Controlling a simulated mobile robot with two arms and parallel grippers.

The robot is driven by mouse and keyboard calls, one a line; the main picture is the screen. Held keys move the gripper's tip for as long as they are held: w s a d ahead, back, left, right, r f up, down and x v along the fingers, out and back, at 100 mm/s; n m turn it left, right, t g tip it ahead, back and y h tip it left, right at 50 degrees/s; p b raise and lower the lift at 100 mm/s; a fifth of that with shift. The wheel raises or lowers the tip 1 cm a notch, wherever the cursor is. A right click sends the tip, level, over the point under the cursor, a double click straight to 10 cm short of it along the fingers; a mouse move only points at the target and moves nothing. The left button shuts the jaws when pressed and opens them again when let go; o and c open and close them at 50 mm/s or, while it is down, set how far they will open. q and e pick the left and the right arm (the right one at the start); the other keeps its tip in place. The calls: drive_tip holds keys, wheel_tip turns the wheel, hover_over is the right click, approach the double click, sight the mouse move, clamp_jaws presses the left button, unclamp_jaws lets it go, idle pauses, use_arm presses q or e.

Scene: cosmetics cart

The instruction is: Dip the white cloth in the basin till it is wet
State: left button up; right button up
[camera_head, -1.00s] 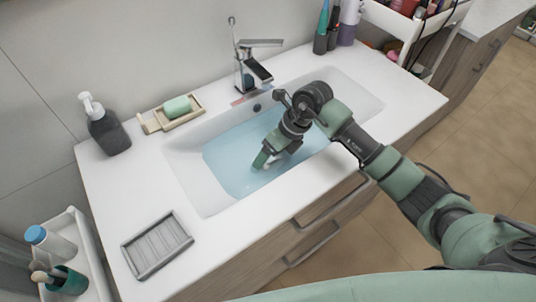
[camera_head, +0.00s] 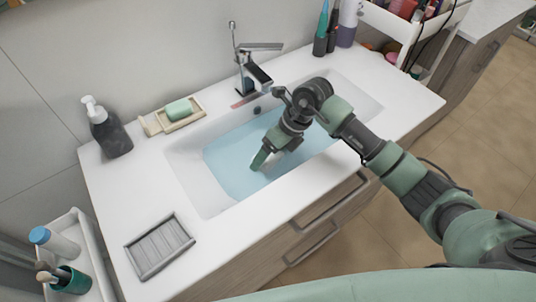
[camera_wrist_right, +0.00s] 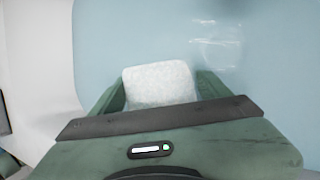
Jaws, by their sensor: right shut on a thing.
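The basin (camera_head: 190,180) is a white sink set in the counter, with pale blue water (camera_head: 228,170) in it. My right gripper (camera_head: 264,158) reaches down into the basin from the right, its fingertips at the water. In the right wrist view, my right gripper (camera_wrist_right: 160,95) is shut on the white cloth (camera_wrist_right: 160,84), which shows as a pale rounded block between the fingers, over or in the blue water. The cloth is hidden in the head view. I cannot tell how wet it is. My left gripper is not in view.
A chrome faucet (camera_head: 251,75) stands behind the basin. A green soap bar (camera_head: 179,109) on a dish and a dark pump bottle (camera_head: 107,132) are at the back left. A grey ridged tray (camera_head: 160,246) lies at the front left.

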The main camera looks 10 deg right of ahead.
wheel_tip(320, 180, up, 11)
drive_tip(key=p, duration=0.6)
drive_tip(key=shift+r+p, duration=0.15)
drive_tip(key=shift+p, duration=0.25)
